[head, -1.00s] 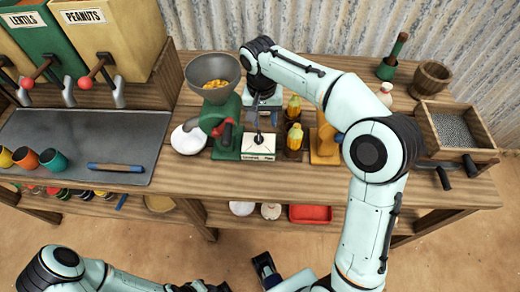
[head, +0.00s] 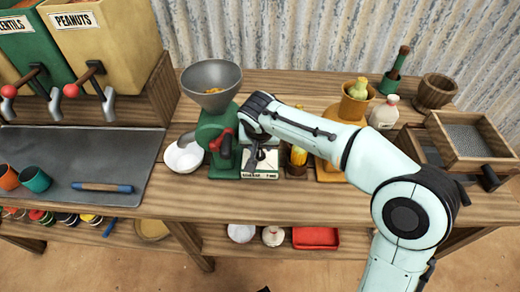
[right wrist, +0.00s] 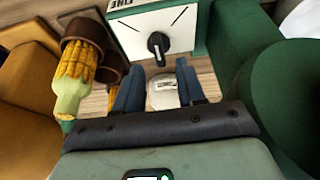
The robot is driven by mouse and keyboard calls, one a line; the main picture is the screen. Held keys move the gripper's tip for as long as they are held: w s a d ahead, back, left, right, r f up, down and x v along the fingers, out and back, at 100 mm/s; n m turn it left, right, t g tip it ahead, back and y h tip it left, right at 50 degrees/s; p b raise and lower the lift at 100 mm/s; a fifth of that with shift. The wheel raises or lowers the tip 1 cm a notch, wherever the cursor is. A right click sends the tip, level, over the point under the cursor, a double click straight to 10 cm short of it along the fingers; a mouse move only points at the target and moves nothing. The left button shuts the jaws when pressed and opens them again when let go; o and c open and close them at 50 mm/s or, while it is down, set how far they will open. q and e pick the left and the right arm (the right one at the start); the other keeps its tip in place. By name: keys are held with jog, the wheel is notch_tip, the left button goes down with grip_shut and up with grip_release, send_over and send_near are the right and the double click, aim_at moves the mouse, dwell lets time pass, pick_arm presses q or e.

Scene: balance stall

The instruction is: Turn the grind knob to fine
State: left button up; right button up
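A small white labelled thing (right wrist: 163,90) shows between the fingers. My left gripper is out of view.
Corn cobs in brown cups (right wrist: 78,70) stand close beside the panel. A white bowl (head: 184,156) sits left of the grinder. An orange-yellow stand (head: 328,170) is to the right. The metal tray (head: 80,155) at left is mostly clear.

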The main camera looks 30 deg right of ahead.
aim_at(260, 149)
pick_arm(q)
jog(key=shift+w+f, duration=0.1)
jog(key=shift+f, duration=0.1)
pick_arm(e)
jog(key=shift+x, duration=1.95)
grip_shut()
